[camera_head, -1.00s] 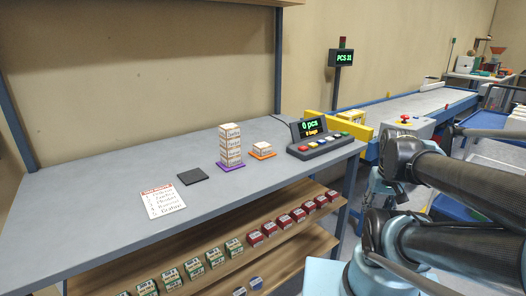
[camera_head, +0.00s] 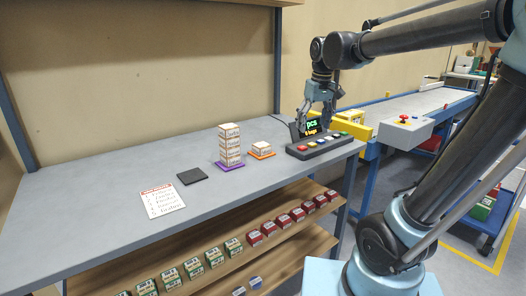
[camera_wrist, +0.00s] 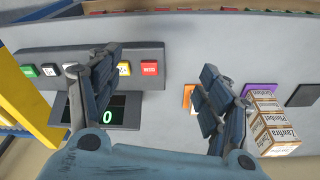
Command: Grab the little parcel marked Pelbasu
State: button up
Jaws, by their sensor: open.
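I cannot read the name Pelbasu on any parcel. A small white parcel (camera_head: 261,146) sits on an orange mat (camera_head: 271,155); its label is too small to read. In the wrist view a finger partly hides that parcel, beside the orange mat (camera_wrist: 187,96). A stack of several small white parcels (camera_head: 230,145) stands on a purple mat (camera_head: 222,166); it also shows in the wrist view (camera_wrist: 272,128), with a face reading roughly "Zawbra". My gripper (camera_head: 318,106) is open and empty above the button console. In the wrist view its fingers (camera_wrist: 157,64) are spread apart.
The button console (camera_head: 322,146) with its display stands at the bench's right end. A dark mat (camera_head: 192,176) and a list sheet (camera_head: 162,200) lie left of the stack. Green boxes (camera_head: 213,256) and red boxes (camera_head: 283,222) line the shelf below. The left bench top is clear.

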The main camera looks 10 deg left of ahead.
jog(key=w+a+r+n, duration=0.2)
jog(key=a, duration=0.7)
jog(key=w+a+r+n, duration=0.1)
jog(key=w+a+r, duration=0.15)
jog(key=a, duration=0.55)
send_over(262, 144)
jog(key=f, duration=1.2)
jog(key=shift+s+d, duration=0.1)
jog(key=shift+s, duration=0.2)
jog(key=shift+w+f, duration=0.1)
jog(key=shift+f, duration=2.5)
jog(key=shift+c, duration=0.6)
jog(key=c, duration=1)
